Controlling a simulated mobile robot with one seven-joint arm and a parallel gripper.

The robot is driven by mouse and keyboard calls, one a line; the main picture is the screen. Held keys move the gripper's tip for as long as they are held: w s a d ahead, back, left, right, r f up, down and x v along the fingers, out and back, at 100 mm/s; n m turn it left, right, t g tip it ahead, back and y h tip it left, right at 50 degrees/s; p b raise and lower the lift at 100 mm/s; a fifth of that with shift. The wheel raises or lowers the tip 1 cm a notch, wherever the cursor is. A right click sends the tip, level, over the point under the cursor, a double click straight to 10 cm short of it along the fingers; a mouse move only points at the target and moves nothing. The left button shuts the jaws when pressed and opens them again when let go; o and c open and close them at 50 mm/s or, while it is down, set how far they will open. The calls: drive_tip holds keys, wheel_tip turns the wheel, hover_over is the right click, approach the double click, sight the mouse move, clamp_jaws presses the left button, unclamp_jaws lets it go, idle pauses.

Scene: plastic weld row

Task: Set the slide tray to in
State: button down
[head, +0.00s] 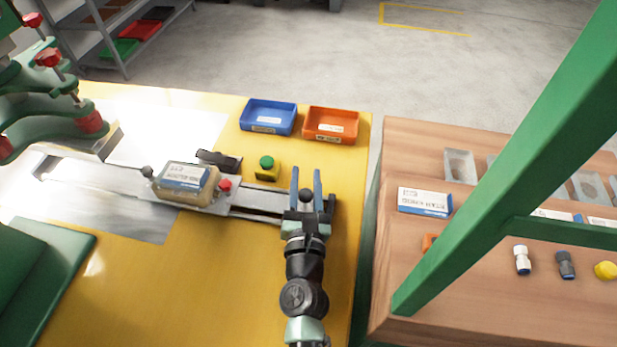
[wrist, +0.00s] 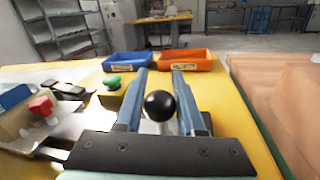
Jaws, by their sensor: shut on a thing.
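The slide tray (head: 221,203) is a grey metal carriage on a long rail, carrying a beige block with a white-and-blue label (head: 185,183). It sits toward the right part of the rail, away from the green press (head: 70,125) at the left. A black ball knob (head: 306,196) is at the tray's right end; it also shows in the wrist view (wrist: 160,105). My gripper (head: 306,175) is shut on this knob, with one blue finger on each side. The knob's stem is mostly hidden by the gripper.
A yellow-and-green push button (head: 267,168) stands behind the rail. A blue bin (head: 268,117) and an orange bin (head: 331,124) stand at the table's back. A wooden bench (head: 480,290) lies to the right, past a gap. A green post (head: 510,155) crosses the right side.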

sight(226, 187)
drive_tip(key=a, duration=0.4)
drive_tip(key=w+a+p, duration=0.1)
drive_tip(key=a, duration=0.3)
drive_tip(key=w+a+p, duration=0.1)
drive_tip(key=a, duration=0.3)
drive_tip(key=shift+w+a, duration=0.2)
drive_tip(key=shift+a, duration=0.05)
drive_tip(key=c, duration=0.5)
unclamp_jaws()
drive_tip(key=shift+d, duration=0.1)
drive_tip(key=shift+d, duration=0.1)
